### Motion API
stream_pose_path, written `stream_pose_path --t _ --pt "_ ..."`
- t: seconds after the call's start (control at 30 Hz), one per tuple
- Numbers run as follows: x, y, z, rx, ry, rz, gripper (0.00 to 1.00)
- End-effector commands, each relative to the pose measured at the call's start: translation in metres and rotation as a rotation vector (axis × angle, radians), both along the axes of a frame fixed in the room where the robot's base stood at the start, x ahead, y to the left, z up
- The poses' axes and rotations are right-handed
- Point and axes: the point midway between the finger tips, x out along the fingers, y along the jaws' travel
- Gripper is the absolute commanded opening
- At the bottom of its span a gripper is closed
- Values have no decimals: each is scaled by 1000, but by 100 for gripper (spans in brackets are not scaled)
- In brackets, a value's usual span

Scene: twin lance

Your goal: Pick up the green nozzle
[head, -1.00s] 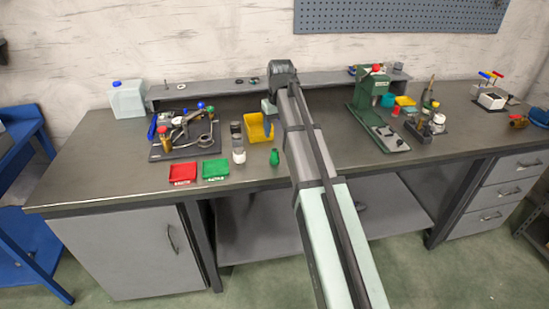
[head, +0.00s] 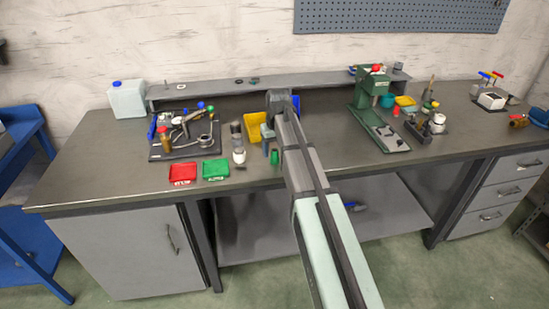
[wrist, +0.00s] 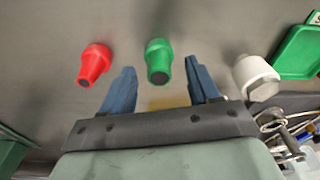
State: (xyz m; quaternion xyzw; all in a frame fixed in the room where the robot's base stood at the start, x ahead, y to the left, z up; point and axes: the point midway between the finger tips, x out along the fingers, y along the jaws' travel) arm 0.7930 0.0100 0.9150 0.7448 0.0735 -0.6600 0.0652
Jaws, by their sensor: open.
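The green nozzle (head: 274,157) stands near the front edge of the bench, just left of my arm in the head view. In the wrist view the green nozzle (wrist: 159,58) appears between the tips of my two blue fingers, touching neither in the picture. My gripper (wrist: 161,70) is open and empty. In the head view my gripper (head: 267,146) is beside and a little behind the nozzle, partly hidden by my arm. Its exact height above the nozzle cannot be told.
A red nozzle (wrist: 96,63) stands left of the green one in the wrist view. A white-topped cylinder (wrist: 256,77) is close on the right. Red (head: 183,173) and green (head: 215,169) trays lie to the left; a yellow bin (head: 254,127) stands behind.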

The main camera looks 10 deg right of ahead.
Motion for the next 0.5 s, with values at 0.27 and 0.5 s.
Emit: stream_pose_path --t 0.27,0.5 --pt "2 0 -16 -1 -1 1 61" --pt "2 0 -16 0 -1 1 49"
